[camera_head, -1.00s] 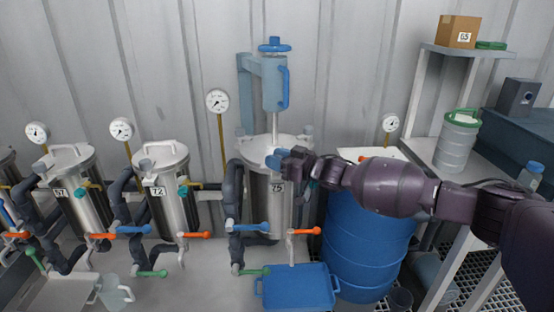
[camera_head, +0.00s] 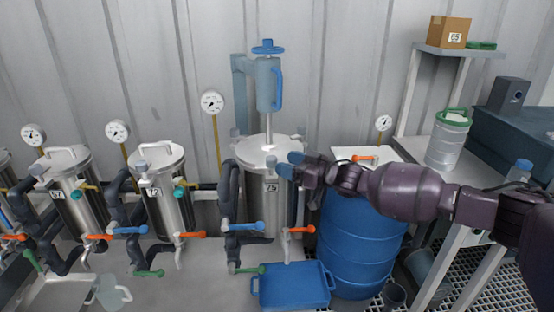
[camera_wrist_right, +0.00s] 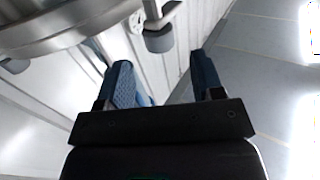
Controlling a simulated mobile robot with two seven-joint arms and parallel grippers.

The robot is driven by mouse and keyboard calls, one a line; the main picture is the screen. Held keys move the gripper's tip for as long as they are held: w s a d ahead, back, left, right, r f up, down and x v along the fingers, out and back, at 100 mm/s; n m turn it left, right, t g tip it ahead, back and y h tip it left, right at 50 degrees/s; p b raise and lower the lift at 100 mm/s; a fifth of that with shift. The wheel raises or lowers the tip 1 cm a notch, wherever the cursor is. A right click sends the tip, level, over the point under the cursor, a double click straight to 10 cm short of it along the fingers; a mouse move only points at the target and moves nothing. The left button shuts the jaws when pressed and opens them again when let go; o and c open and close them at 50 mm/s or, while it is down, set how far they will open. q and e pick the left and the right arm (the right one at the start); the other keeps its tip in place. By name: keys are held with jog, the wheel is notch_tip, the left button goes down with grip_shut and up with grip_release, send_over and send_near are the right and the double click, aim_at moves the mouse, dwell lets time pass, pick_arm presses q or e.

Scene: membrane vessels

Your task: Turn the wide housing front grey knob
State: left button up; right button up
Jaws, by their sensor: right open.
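The wide housing (camera_head: 262,190), a steel vessel labelled 75, stands in the middle of the head view. Its front grey knob (camera_head: 270,160) shows small at the front of the lid rim. My right gripper (camera_head: 289,164) is just right of that knob, its blue fingers apart and empty. In the right wrist view, a grey knob (camera_wrist_right: 159,40) hangs from a steel bracket beyond and between the open fingers (camera_wrist_right: 160,62), clear of both; I cannot tell for certain which knob it is. My left gripper is not in view.
A blue drum (camera_head: 362,240) stands under my right forearm. A blue tray (camera_head: 293,288) lies below the housing. A blue-handled column (camera_head: 268,85) rises above the lid. Narrower vessels (camera_head: 165,200) stand to the left, with coloured valve handles in front.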

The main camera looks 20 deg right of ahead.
jog(key=shift+p+v, duration=0.3)
jog(key=shift+v, duration=2.25)
